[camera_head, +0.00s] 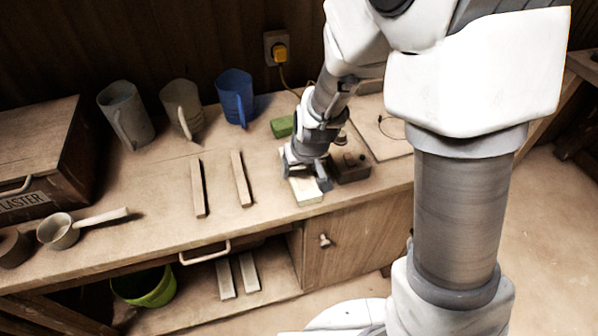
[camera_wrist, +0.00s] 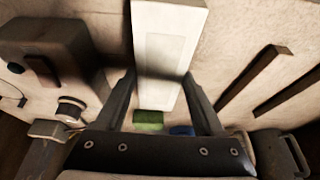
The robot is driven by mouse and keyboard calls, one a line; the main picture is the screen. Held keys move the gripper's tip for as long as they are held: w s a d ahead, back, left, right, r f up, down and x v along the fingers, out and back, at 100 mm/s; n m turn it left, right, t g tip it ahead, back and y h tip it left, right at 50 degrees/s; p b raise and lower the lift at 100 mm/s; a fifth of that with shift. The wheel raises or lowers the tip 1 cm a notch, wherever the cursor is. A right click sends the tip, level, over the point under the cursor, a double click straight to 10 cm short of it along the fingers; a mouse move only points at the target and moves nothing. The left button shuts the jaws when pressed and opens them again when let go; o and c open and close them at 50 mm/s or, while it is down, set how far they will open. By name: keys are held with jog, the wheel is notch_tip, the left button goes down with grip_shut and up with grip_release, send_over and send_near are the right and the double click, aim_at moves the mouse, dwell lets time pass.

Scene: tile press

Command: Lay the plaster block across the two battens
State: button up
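The plaster block (camera_head: 306,191) is a pale, flat, long slab on the bench near its front edge. It also shows in the wrist view (camera_wrist: 166,45), running between my fingers. My gripper (camera_head: 308,180) points down over the block. In the wrist view, my gripper's (camera_wrist: 161,76) fingers stand on either side of the block, very close to its long edges. I cannot tell if they press on it. The two battens, the left batten (camera_head: 198,188) and the right batten (camera_head: 241,178), lie roughly parallel with a gap between them, left of my gripper. Their tops are bare.
A dark block-like object (camera_head: 349,167) stands just right of my gripper. A green block (camera_head: 282,126) lies behind. Grey, beige and blue (camera_head: 235,97) jugs line the back. A ladle (camera_head: 62,231) and a plaster box (camera_head: 40,150) are at left. Bench around the battens is clear.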

grip_shut()
jog(key=shift+r, duration=0.15)
